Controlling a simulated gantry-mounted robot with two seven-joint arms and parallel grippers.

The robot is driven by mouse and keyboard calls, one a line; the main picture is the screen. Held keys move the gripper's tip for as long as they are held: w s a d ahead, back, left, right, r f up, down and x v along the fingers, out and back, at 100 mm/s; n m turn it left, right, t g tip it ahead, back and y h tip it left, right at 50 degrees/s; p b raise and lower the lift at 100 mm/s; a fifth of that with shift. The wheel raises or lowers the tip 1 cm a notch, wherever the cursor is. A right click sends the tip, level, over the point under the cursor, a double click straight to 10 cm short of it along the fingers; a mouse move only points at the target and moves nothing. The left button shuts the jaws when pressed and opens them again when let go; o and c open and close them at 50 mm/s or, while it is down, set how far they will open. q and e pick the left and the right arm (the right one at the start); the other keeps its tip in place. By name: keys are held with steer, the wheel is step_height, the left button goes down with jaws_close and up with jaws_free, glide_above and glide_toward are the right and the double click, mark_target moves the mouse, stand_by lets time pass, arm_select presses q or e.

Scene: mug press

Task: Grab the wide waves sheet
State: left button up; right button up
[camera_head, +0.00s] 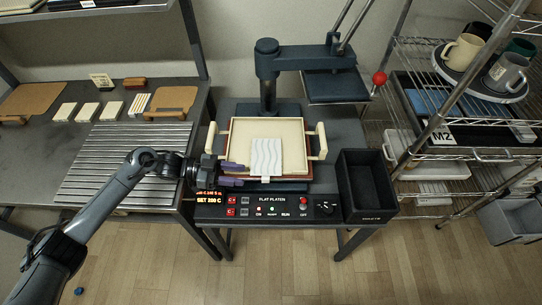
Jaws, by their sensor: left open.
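The wide waves sheet (266,156) is white with grey wavy lines. It lies in the cream tray (295,135) on the flat press, towards the tray's front edge. A small white tab (265,179) shows at its front end. My left gripper (238,174) is open, with purple fingers pointing right, at the tray's front left corner. Its fingertips are just left of the sheet's front part and appear apart from it. My right gripper is not in view.
The press head (335,86) is swung to the back right, clear of the tray. A black bin (367,185) stands right of the press. A rack with mugs (462,52) is at the right. A ribbed mat (125,160) and several small blocks lie on the left table.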

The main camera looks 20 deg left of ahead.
mark_target(263, 178)
arm_select(q)
steer(key=p+x, duration=0.2)
steer(key=x, duration=0.5)
steer(key=shift+s+p, duration=0.1)
steer(key=shift+p, duration=0.3)
steer(key=shift+f, duration=0.1)
jaws_close()
